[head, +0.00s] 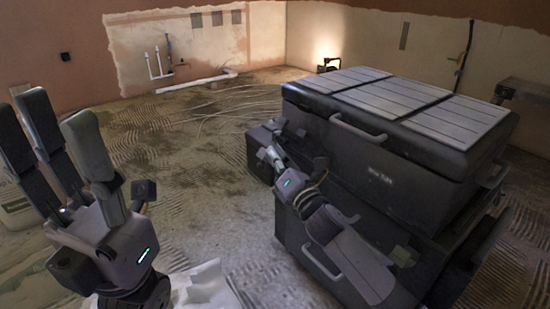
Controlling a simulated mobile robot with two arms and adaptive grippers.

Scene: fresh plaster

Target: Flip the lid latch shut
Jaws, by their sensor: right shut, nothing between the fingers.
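A large dark storage box (393,187) with a pale slatted lid (385,97) stands at the right. The lid looks down on the box. A light handle (358,130) shows at its front edge. I cannot clearly make out the lid latch. My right gripper (270,156) is shut and empty beside the left end of the box, and its arm crosses in front of the lower part. I cannot tell whether it touches the box. My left gripper (52,112) is raised at the far left, fingers up and apart, open and empty, well away from the box.
Another dark case (383,243) sits under the box, with a handle (323,264) and a small greenish fitting (403,256). A lit work lamp (329,64) stands by the back wall. White pipes (198,82) lie at the back left. The middle floor is mostly clear.

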